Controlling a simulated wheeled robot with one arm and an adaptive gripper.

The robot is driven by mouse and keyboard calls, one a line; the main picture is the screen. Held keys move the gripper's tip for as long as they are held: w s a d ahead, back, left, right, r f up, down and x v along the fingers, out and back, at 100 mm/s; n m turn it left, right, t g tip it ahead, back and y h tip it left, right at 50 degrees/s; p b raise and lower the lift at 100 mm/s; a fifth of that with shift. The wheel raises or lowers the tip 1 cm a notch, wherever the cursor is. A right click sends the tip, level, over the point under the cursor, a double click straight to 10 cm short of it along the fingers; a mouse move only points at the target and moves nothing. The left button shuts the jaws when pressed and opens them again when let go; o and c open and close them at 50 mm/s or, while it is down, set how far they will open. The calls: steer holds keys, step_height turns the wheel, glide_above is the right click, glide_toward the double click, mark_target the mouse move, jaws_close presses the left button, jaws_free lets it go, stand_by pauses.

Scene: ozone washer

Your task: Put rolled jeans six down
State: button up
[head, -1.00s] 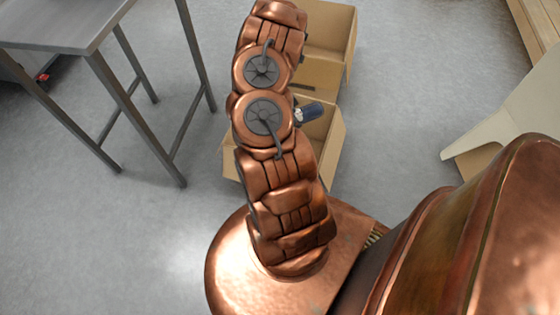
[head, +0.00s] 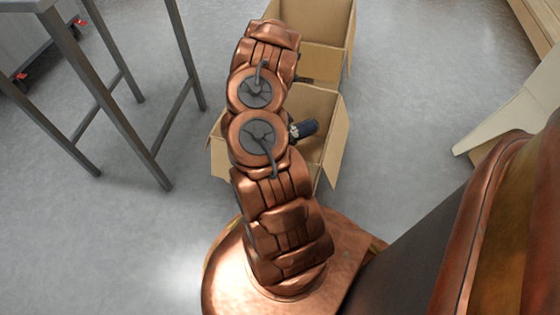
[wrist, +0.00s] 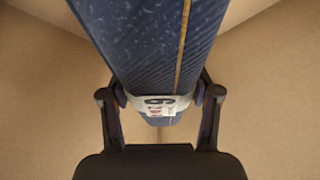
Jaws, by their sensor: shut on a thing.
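A dark blue rolled pair of jeans (wrist: 155,45) with an orange-brown seam and a white numbered label (wrist: 158,103) fills the upper middle of the wrist view. My gripper (wrist: 165,95) is shut on it, one finger on each side at the label. Plain cardboard surfaces surround the roll in that view; whether it touches them I cannot tell.
A second open cardboard box (head: 328,62) stands just behind the nearer one. A grey metal table (head: 110,100) with thin legs is at the left. A pale panel (head: 505,115) and a wooden edge (head: 530,35) are at the right. Grey floor is clear between.

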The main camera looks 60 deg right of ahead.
step_height(320, 180, down, 10)
steer(key=b, duration=0.4)
steer(key=shift+f+b, duration=0.1)
steer(key=shift+b, duration=0.25)
steer(key=o, duration=1.6)
steer(key=shift+w+r, duration=0.1)
steer(key=shift+r, duration=0.35)
steer(key=p+v, duration=0.5)
steer(key=v, duration=0.6)
steer(key=shift+a+r+p, duration=0.1)
steer(key=shift+r+p, duration=0.05)
steer(key=shift+p, duration=0.2)
